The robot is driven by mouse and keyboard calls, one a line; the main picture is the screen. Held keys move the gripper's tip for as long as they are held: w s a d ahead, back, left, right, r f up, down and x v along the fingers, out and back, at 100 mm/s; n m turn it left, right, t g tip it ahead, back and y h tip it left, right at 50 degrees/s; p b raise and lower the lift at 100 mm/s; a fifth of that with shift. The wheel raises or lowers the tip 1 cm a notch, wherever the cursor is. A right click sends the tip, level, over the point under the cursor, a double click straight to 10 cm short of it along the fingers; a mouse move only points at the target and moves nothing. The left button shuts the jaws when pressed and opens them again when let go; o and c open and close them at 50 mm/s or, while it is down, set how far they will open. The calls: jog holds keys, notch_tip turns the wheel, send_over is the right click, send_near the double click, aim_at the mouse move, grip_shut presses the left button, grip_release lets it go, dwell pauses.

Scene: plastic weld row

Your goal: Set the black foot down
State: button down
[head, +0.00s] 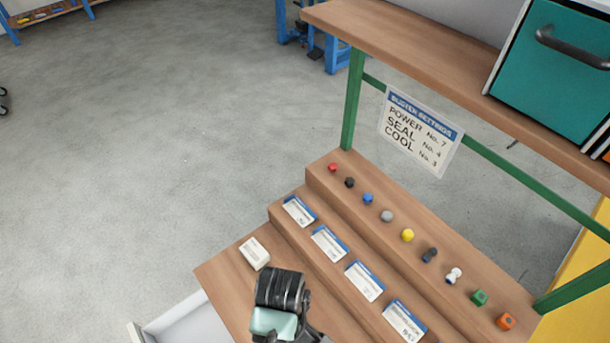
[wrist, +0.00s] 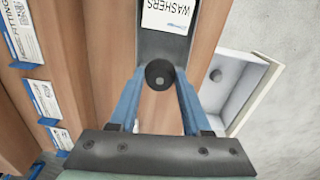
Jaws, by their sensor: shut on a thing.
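The black foot (wrist: 160,74) is a small round dark piece with a grey centre. In the wrist view it sits between the tips of my gripper's blue fingers. My gripper (wrist: 159,84) is shut on it. A dark grey surface with a white card reading "WASHERS" (wrist: 168,16) shows just beyond the foot. I cannot tell whether the foot touches anything below. In the head view my arm shows at the bottom over the wooden bench, and the fingers and foot are hidden.
A stepped wooden rack (head: 325,168) carries several small coloured knobs and several label cards. A white box (head: 254,253) lies on the lower board. An open white drawer (head: 182,322) also shows in the wrist view (wrist: 236,98), with a round grey spot inside. A sign (head: 420,131) hangs behind.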

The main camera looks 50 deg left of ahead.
jog(key=f, duration=0.4)
jog(key=shift+s, duration=0.3)
jog(key=shift+f+b, duration=0.3)
jog(key=shift+f, duration=1.9)
jog(key=shift+c, duration=1.8)
grip_release()
jog(key=shift+f, duration=0.15)
notch_tip(320, 180, up, 12)
jog(key=shift+r+p, duration=0.15)
jog(key=shift+p, duration=0.45)
